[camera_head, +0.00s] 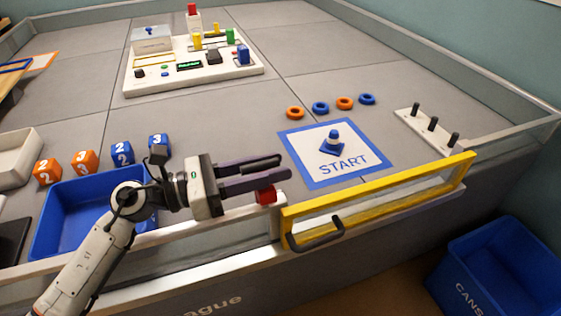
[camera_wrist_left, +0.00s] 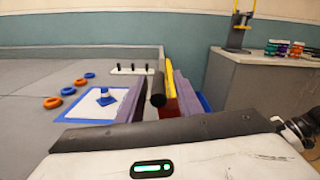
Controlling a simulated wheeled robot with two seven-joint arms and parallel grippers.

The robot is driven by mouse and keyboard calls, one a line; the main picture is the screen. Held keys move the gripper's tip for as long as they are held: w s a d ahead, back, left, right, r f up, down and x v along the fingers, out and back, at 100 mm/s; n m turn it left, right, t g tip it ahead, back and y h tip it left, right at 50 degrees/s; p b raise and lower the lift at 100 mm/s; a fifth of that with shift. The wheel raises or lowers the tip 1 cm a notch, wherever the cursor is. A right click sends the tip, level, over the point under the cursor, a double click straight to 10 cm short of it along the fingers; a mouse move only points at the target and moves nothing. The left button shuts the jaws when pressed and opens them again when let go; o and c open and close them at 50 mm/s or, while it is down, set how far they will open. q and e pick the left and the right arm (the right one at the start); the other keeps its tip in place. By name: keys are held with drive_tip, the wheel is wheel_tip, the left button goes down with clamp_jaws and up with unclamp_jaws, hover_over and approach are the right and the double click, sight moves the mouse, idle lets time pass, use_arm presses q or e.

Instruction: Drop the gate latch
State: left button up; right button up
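The yellow-framed gate (camera_head: 375,200) with a dark handle (camera_head: 316,235) stands in line with the front wall of the field. A red latch block (camera_head: 266,194) sits by the wall at the gate's left end, partly hidden by my fingers. A black rod (camera_head: 260,163) lies along my fingers; in the left wrist view the rod (camera_wrist_left: 158,90) shows between them, with red behind it. Whether it joins the red block is hidden. My left gripper (camera_head: 285,167) is open around the rod, with a gap visible on the right finger's side. My right gripper is not in view.
A blue bin (camera_head: 60,215) and several numbered cubes (camera_head: 85,161) are at left. A START mat (camera_head: 310,175) with a blue cone (camera_head: 333,140) lies behind the gate. A blue can bin (camera_head: 500,262) stands outside at right.

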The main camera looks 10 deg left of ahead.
use_arm(q)
drive_tip(key=shift+x, duration=1.2)
clamp_jaws()
drive_tip(key=shift+f, duration=0.1)
